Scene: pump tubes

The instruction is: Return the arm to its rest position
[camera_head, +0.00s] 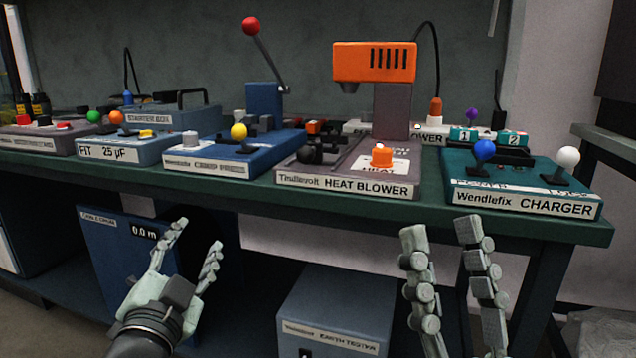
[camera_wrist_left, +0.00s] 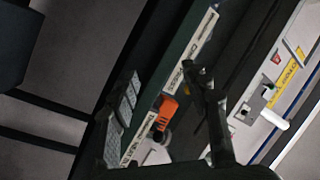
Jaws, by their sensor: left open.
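My left gripper (camera_head: 198,236) is open and empty in the head view, in front of and below the bench edge. Its two fingers point up and stand apart. In the left wrist view its fingers (camera_wrist_left: 165,85) are also apart, with nothing between them. My right gripper (camera_head: 440,228) is at the lower right of the head view, in front of the bench. Its two fingers stand apart, pointing up, with nothing between them; its base is out of frame.
A green bench (camera_head: 330,208) holds the heat blower (camera_head: 346,185), the charger (camera_head: 525,190), the crimp press (camera_head: 235,155) and other devices. Below are a blue cable drum box (camera_head: 110,265) and an earth tester (camera_head: 335,305). The grippers are close to the bench's front edge.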

